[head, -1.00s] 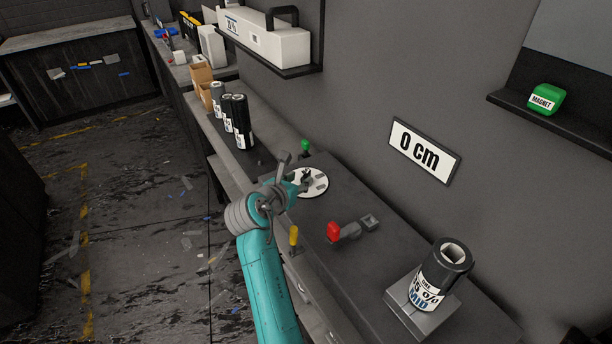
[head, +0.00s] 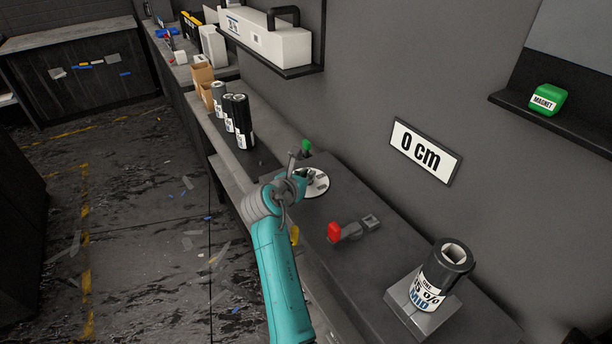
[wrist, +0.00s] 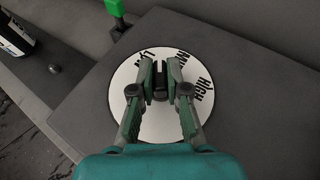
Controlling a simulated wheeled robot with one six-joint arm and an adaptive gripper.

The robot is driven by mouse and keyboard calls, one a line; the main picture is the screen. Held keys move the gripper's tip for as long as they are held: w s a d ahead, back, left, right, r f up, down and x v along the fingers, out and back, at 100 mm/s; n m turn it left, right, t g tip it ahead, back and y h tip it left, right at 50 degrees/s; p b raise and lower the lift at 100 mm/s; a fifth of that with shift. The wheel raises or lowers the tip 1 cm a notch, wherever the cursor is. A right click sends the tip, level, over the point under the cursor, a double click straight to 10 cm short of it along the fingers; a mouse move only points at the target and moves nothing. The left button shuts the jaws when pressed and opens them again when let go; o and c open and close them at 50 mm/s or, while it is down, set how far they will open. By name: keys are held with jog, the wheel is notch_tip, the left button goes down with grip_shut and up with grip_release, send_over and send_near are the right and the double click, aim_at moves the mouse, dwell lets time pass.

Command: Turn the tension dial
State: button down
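The tension dial is a round white disc (wrist: 122,95) lettered LOW, MID and HIGH, flat on the dark machine top. It also shows in the head view (head: 321,184), partly behind my gripper. A small dark knob (wrist: 160,88) stands at its middle. My gripper (wrist: 160,74) is over the dial, with one finger on each side of the knob. The fingers are close together; whether they press on the knob I cannot tell. In the head view my gripper (head: 303,177) and arm hide the disc's near left part.
A green-topped lever (head: 305,146) stands just behind the dial, and a red-handled one (head: 334,232) in front. A yellow handle (head: 295,236) is partly behind my arm. A film roll (head: 436,283) sits on a grey stand at right. A wall sign (head: 425,150) reads 0 cm.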

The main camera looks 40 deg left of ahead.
jog(key=shift+a+m+h, duration=0.1)
jog(key=shift+m+h, duration=0.2)
jog(key=shift+h, duration=0.1)
jog(key=m+h, duration=0.2)
jog(key=h, duration=0.1)
jog(key=shift+a+r+m, duration=0.1)
jog(key=shift+a+m, duration=0.05)
jog(key=shift+m, duration=0.15)
jog(key=shift+m+g+h, duration=0.3)
jog(key=shift+m+h, duration=1.1)
jog(key=shift+h, duration=0.2)
jog(key=shift+m+h, duration=0.4)
jog(key=shift+h, duration=0.1)
jog(key=c, duration=1.2)
grip_release()
jog(key=shift+o, duration=0.2)
jog(key=shift+v, duration=3.65)
